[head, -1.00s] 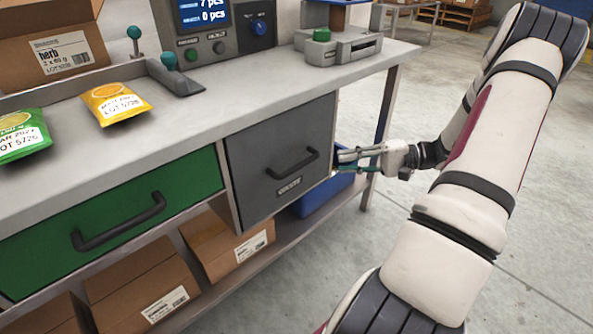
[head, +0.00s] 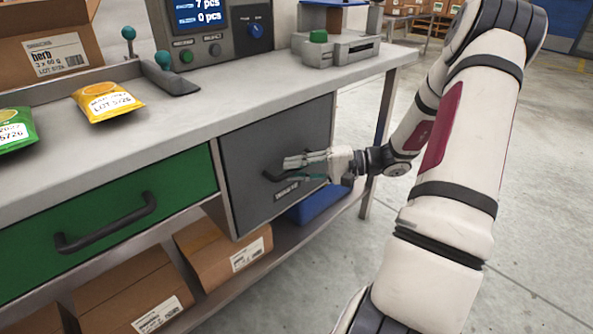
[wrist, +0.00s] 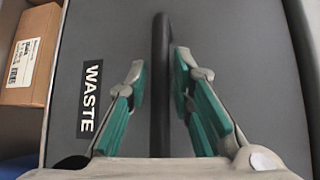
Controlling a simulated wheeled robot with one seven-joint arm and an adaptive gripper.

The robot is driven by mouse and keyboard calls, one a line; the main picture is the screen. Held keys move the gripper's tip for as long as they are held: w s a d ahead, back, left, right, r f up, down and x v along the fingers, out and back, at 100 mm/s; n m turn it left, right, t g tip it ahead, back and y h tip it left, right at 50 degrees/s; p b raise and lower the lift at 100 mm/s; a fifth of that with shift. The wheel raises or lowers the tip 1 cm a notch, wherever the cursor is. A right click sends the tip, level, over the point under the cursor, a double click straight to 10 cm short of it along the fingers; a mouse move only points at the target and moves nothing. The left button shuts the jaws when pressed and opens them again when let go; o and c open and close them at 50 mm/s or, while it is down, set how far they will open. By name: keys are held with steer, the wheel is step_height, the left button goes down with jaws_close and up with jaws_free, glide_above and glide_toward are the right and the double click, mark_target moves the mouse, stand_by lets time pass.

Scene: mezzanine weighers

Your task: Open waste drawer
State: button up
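The waste drawer (head: 262,150) is the grey front under the bench, flush with the frame and shut. In the wrist view its label reads WASTE (wrist: 91,97). Its dark bar handle (wrist: 160,85) runs between the two fingers in the wrist view, with a gap on each side. In the head view the handle (head: 272,177) is partly hidden behind my fingers. My gripper (wrist: 158,85) is open around the handle, fingers pointing at the drawer front. It also shows in the head view (head: 290,170).
A green drawer (head: 110,215) with a dark handle is left of the waste drawer, shut. Cardboard boxes (head: 225,250) and a blue bin (head: 315,205) sit on the lower shelf. Yellow (head: 107,101) and green (head: 15,128) packets lie on the bench. The floor at right is clear.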

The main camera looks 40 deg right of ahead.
jaws_close()
steer(key=s+d+p, duration=0.1)
steer(key=s+p, duration=0.2)
steer(key=s, duration=2.3)
jaws_free()
